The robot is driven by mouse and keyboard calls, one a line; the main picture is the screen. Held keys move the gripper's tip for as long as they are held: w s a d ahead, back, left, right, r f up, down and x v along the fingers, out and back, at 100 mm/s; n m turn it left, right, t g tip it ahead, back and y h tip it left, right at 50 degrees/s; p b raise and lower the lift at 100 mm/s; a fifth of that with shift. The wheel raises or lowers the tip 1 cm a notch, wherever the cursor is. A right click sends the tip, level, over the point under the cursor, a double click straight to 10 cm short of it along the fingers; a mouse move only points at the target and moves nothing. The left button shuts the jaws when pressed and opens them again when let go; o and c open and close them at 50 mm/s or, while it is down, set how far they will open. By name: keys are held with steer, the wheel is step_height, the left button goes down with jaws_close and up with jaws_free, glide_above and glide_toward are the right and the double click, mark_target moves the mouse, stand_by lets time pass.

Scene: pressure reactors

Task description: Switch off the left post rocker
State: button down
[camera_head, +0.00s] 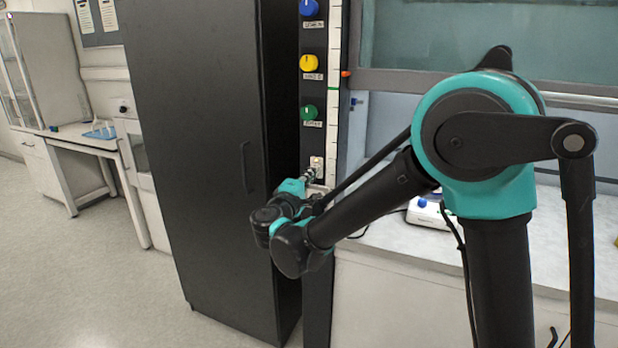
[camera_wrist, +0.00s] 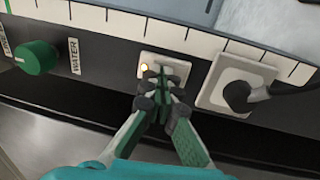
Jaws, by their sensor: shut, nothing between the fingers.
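The post (camera_head: 314,135) is a dark upright strip with a white scale along its edge. Its rocker plate (camera_head: 317,161) is small and pale, below the green knob. In the wrist view the rocker plate (camera_wrist: 149,59) is cream, with a small lit spot at its left. My gripper (camera_wrist: 162,78) is shut and empty, its fingertips in front of the plate and over its lower middle. They hide most of the rocker, so its position cannot be told, nor whether the tips touch it. In the head view my gripper (camera_head: 309,175) is small, right by the plate.
Blue (camera_head: 309,8), yellow (camera_head: 309,62) and green (camera_head: 308,112) knobs sit above the rocker. A white socket (camera_wrist: 224,76) with a black plug and cable is close to the right of my gripper. A tall dark cabinet (camera_head: 205,150) stands close at left.

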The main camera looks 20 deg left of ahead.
steer(key=shift+w, duration=0.1)
steer(key=shift+w+r, duration=0.15)
steer(key=shift+w, duration=0.05)
steer(key=shift+s, duration=0.1)
steer(key=s+f, duration=0.1)
steer(key=s, duration=1)
steer(key=shift+s+a+f, duration=0.2)
steer(key=shift+s+a, duration=0.15)
steer(key=shift+a, duration=0.1)
